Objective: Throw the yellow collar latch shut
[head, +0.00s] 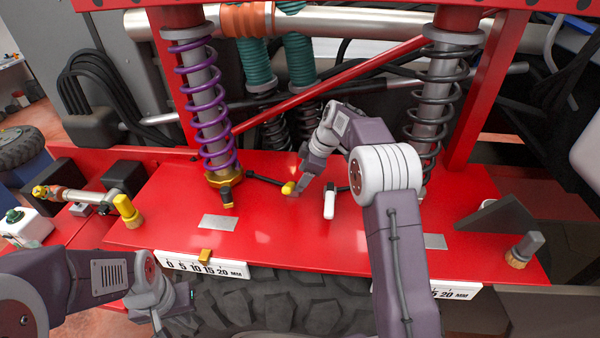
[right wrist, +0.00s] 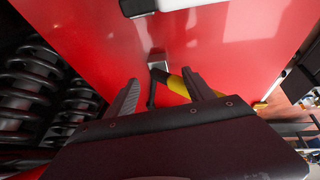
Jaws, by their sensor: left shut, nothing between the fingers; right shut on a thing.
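The yellow collar (head: 224,179) sits around the foot of the purple spring. A small black latch-like tab with a yellow tip (head: 227,196) stands at its front; I cannot tell whether it is open or thrown. A black rod (head: 264,180) runs right from the collar to a yellow grip (head: 288,188). My right gripper (head: 302,187) is shut on this yellow grip, which shows between the fingers in the right wrist view (right wrist: 178,84). My left gripper (head: 188,302) is shut and empty, low at the left front, away from the collar.
A millimetre scale (head: 203,266) with a yellow pointer lies along the front edge. A yellow knob (head: 128,210) stands at left. The red plate (head: 270,235) is clear in front.

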